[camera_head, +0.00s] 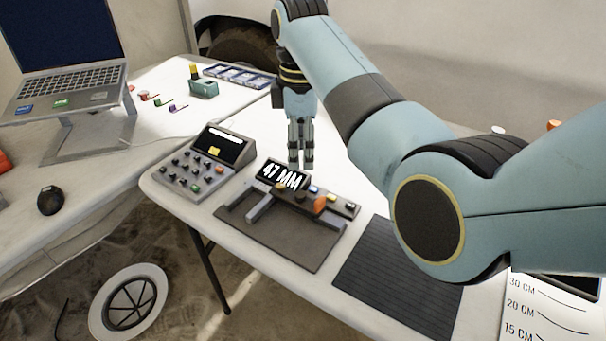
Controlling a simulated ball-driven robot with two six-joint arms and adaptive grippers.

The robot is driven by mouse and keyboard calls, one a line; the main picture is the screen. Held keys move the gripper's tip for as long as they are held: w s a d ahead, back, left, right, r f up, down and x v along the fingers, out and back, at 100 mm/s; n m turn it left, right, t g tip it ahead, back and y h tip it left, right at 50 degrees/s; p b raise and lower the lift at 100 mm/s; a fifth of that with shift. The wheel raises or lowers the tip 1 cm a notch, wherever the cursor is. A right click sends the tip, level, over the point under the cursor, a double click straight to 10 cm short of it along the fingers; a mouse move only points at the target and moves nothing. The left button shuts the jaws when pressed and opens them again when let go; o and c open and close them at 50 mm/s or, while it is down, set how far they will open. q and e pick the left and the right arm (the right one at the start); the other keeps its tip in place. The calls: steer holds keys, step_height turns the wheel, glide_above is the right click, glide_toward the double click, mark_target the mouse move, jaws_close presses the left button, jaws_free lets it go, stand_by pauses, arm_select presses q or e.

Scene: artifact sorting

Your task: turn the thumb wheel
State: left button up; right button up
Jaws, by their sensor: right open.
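A caliper-like gauge on a dark plate (290,250) has a display reading "47 MM" (280,175). An orange part (320,204) and a small dark round part (300,196) sit right of the display; I cannot tell which is the thumb wheel. My right gripper (300,165) points down just behind the display, its fingers open with a narrow gap and nothing seen between them. I cannot tell whether the fingertips touch the gauge. My left gripper is out of view.
A grey control box (202,168) with knobs stands left of the gauge. A dark ribbed mat (400,280) lies to its right. A green holder (204,89) and blue-edged trays (240,76) are farther back. My right arm covers much of the right side.

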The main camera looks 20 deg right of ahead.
glide_above(300, 194)
step_height(300, 194, down, 4)
steer(key=shift+f+b, duration=0.25)
steer(key=shift+b, duration=0.15)
step_height(300, 194, down, 4)
steer(key=shift+f+b, duration=0.2)
steer(key=shift+b, duration=0.25)
steer(key=shift+f, duration=0.7)
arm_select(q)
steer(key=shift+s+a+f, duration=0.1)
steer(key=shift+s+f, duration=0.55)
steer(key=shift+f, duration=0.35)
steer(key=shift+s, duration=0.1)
arm_select(e)
steer(key=c, duration=0.3)
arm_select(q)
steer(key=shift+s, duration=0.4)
arm_select(e)
jaws_close()
